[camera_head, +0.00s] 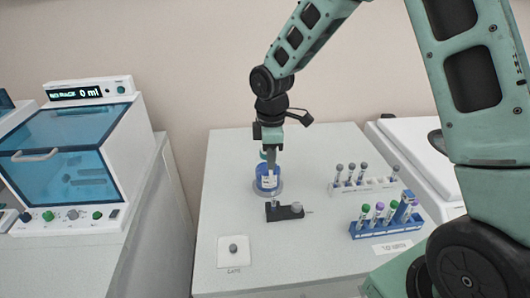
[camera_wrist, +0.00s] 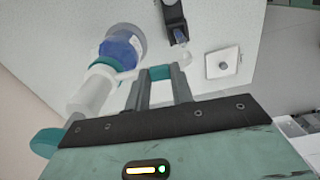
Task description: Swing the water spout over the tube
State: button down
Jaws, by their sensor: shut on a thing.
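The water dispenser has a blue body (camera_head: 267,183) with a white label and stands on a round grey base at the back of the bench. In the wrist view its body (camera_wrist: 121,46) has a teal collar and a pale top. A pale water spout (camera_wrist: 187,58) reaches from it past my fingertips, its end close to the tube. My gripper (camera_wrist: 162,75) is shut on the spout, with a teal piece between the fingertips; in the head view my gripper (camera_head: 269,152) partly hides the dispenser. The tube (camera_wrist: 180,36) sits in a small black holder (camera_head: 285,211). Exact alignment over its mouth is unclear.
A white pad (camera_head: 236,263) with one grey cap lies at the front left. A white rack (camera_head: 363,186) and a blue rack (camera_head: 386,228) with several capped tubes stand at the right. A machine with a blue window (camera_head: 68,144) is far left. The front middle is clear.

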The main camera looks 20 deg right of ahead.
jog(key=shift+d+n, duration=0.25)
jog(key=shift+n, duration=0.05)
dwell(0.4)
jog(key=c, duration=1.5)
grip_release()
jog(key=shift+r, duration=0.1)
notch_tip(320, 180, up, 17)
jog(key=shift+s+r+b, duration=0.1)
jog(key=shift+r+b, duration=0.05)
jog(key=shift+b, duration=1.1)
